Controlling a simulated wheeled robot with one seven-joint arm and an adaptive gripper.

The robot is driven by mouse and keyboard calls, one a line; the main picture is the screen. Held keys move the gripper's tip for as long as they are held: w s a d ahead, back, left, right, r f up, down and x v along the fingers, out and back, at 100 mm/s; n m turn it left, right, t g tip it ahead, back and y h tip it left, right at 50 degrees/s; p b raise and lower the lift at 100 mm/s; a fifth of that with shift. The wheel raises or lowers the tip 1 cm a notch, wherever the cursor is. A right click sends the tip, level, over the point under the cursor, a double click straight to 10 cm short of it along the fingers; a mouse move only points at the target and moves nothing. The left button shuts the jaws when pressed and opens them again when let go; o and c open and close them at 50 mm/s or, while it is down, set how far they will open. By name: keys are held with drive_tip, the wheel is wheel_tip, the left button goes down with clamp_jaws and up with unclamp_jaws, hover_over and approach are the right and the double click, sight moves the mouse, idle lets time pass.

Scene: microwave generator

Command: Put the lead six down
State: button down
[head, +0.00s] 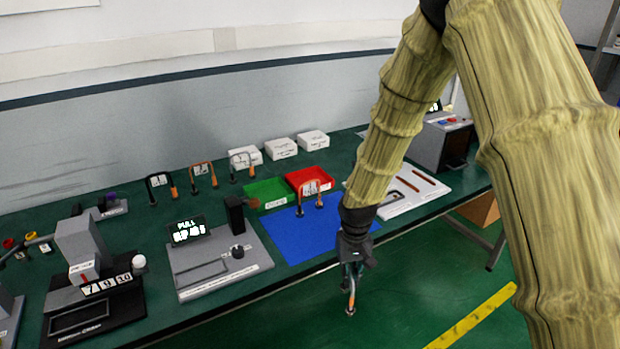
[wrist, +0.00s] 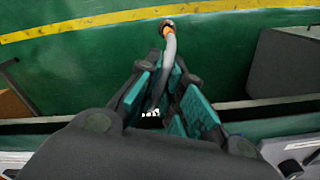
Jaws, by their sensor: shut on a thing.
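My gripper (head: 351,268) is shut on a lead (head: 350,292) and holds it in the air, off the front edge of the bench and above the green floor. In the wrist view the fingers (wrist: 165,103) grip the lead (wrist: 168,55), a pale bent piece with an orange band near its far end. A white label shows between the fingers, but its number cannot be read. Another lead (head: 312,193) stands upright at the blue mat (head: 300,238), in front of the red tray (head: 312,178).
Three more arched leads (head: 201,177) stand along the back of the bench (head: 140,225). A green tray (head: 270,192) and white boxes (head: 281,149) sit behind the mat. A grey device (head: 222,262) stands left of the mat, a white board (head: 405,192) right of it. The mat's front is bare.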

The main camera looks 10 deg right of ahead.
drive_tip(key=r+p, duration=0.1)
drive_tip(key=a+r+p, duration=0.1)
drive_tip(key=r, duration=0.1)
idle(0.4)
drive_tip(key=shift+r, duration=0.1)
